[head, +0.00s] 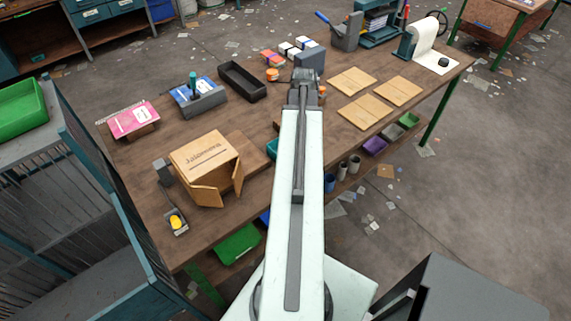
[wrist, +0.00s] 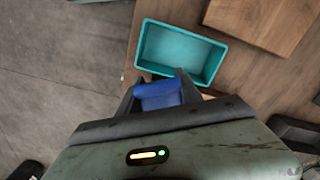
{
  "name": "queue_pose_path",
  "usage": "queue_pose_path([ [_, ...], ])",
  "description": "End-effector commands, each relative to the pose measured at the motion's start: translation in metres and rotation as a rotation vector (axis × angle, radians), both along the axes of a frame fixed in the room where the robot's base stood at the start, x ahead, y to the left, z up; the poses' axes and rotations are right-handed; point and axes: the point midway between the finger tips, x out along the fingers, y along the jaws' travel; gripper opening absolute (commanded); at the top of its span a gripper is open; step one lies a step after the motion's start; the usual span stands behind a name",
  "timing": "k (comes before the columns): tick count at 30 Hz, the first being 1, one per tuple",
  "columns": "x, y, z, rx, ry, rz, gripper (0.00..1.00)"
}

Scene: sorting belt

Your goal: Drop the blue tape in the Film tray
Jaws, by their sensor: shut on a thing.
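The blue tape (wrist: 158,96) sits between the fingers of my gripper (wrist: 157,88) in the wrist view, and my gripper is shut on it. In the wrist view a teal tray (wrist: 143,45) on the wooden table lies just past the fingertips, with its inside empty. The tape overlaps the tray's near edge in the picture; its height above the tray is hard to tell. I can read no Film label. In the head view a teal edge (head: 271,148) shows left of my arm, mostly hidden by it. My gripper (head: 304,78) is small there, and the tape cannot be made out.
A wooden box with open flaps (head: 205,158) stands on the table (head: 150,215) at left. A black tray (head: 243,80) lies left of my gripper, several wooden boards (head: 352,80) right. A wooden block (wrist: 265,22) sits beside the teal tray.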

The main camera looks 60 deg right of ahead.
Motion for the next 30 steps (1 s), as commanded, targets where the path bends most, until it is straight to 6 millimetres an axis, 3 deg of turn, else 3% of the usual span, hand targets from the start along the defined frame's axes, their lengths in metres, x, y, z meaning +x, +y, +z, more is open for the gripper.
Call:
queue_pose_path([
  [1, 0.011, 0.001, -0.014, 0.000, 0.000, -0.100, 0.00],
  [3, 0.022, 0.004, -0.019, 0.000, 0.000, -0.236, 0.00],
  [9, 0.035, 0.009, -0.023, 0.000, 0.000, -0.412, 0.00],
  [17, 0.036, 0.009, -0.030, 0.000, 0.000, -0.424, 0.00],
  [30, 0.036, 0.009, -0.084, 0.000, 0.000, -0.422, 0.00],
])
